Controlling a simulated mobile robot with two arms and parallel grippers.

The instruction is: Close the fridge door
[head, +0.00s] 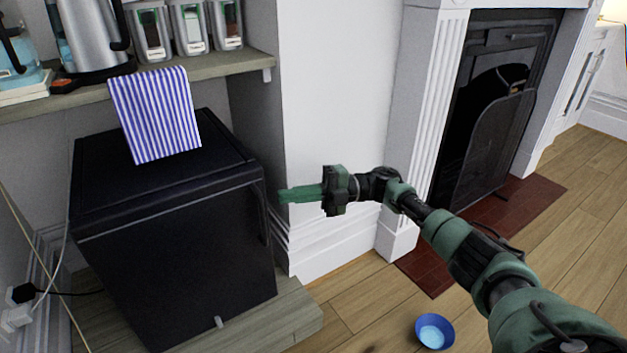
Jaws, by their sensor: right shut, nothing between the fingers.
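The fridge (175,265) is a small black box under a shelf at the left in the head view. Its front door looks flush with the body or nearly so; I cannot tell if a small gap is left. My right gripper (284,195) is shut and empty, with its green fingers pointing left. In the picture its tips lie just right of the fridge's upper right front edge; I cannot tell whether they touch it. My left gripper is not in view.
A kettle (92,38) and several canisters stand on the shelf. A fireplace (490,120) is at the right. A blue bowl (434,331) sits on the wooden floor, which has free room.

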